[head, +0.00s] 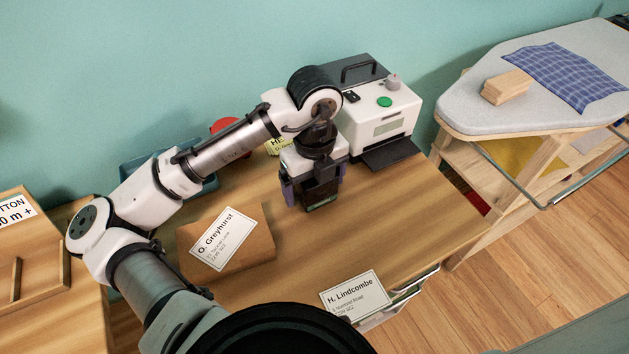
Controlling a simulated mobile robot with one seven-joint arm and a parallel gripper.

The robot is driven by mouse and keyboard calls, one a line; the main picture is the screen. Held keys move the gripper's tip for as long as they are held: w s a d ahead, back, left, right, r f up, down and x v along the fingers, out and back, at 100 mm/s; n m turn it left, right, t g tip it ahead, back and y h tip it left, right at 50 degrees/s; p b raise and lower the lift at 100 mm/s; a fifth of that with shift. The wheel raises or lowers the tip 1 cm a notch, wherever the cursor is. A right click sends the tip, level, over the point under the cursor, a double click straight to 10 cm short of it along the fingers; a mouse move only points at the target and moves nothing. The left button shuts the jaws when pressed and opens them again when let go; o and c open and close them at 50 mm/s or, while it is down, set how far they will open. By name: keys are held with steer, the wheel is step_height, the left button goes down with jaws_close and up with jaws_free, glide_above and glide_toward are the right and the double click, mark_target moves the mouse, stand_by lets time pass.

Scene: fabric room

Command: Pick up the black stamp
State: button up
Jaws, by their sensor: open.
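My gripper (315,193) points down over the middle of the wooden table, in front of the white machine. Its jaws are open, with one finger on the left and one on the right. A dark block (321,201) with a greenish lower edge shows between and below the fingers. It looks like the black stamp, but the gripper hides most of it. I cannot tell whether the fingers touch it.
A brown parcel (255,247) labelled O. Greyhurst lies left of the gripper. A labelled H. Lindcombe item (354,294) is at the table's front edge. The white machine (375,118) stands behind right. An ironing board (470,105) is far right. Bare tabletop (400,215) lies right of the gripper.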

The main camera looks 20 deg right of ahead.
steer(key=shift+f, duration=0.45)
steer(key=c, duration=1.1)
steer(key=shift+r, duration=0.15)
